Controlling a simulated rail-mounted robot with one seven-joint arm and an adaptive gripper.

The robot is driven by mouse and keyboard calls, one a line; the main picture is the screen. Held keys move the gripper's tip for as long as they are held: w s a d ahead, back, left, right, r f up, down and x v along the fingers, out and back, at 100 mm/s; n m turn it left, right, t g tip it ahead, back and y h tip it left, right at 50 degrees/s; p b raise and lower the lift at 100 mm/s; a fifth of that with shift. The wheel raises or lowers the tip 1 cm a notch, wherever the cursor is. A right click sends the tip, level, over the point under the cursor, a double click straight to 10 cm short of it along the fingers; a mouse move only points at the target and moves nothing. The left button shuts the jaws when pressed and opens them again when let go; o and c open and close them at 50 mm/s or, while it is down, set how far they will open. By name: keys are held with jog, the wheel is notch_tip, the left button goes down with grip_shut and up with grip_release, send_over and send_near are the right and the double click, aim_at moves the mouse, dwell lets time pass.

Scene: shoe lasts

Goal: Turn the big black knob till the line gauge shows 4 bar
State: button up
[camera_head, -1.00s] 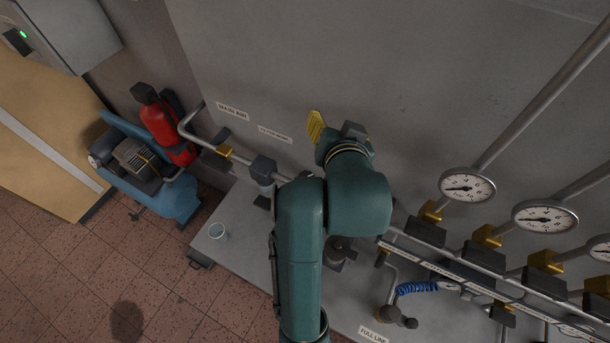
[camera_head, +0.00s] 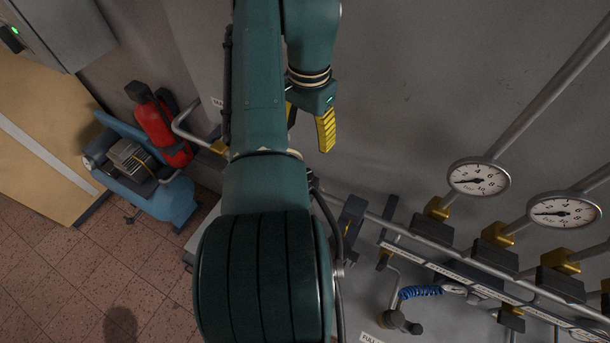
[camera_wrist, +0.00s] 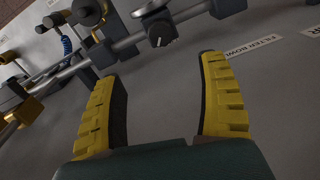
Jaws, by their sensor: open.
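A dark round knob (camera_wrist: 160,34) with a white pointer mark sits on the pipe line, beyond my fingertips in the wrist view. I cannot tell for sure that it is the big black knob. My gripper (camera_wrist: 162,66) is open and empty, its two yellow fingers spread apart and short of the knob. In the head view my gripper (camera_head: 309,137) hangs in front of the grey wall, and my arm hides much of the line. Two round white gauges, one nearer (camera_head: 479,178) and one farther right (camera_head: 564,212), show needles pointing left at low readings. Which is the line gauge is unclear.
Grey pipes with brass fittings (camera_head: 497,234) and dark blocks run along the right. A blue coiled hose (camera_head: 420,292) hangs below them. A red extinguisher (camera_head: 160,130) and a blue compressor (camera_head: 172,201) stand left. The upper wall is clear.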

notch_tip(320, 180, down, 16)
jog(key=shift+w+a+r+p, duration=0.1)
jog(key=shift+a+r+p, duration=0.1)
jog(key=shift+p, duration=0.45)
jog(key=c, duration=1.2)
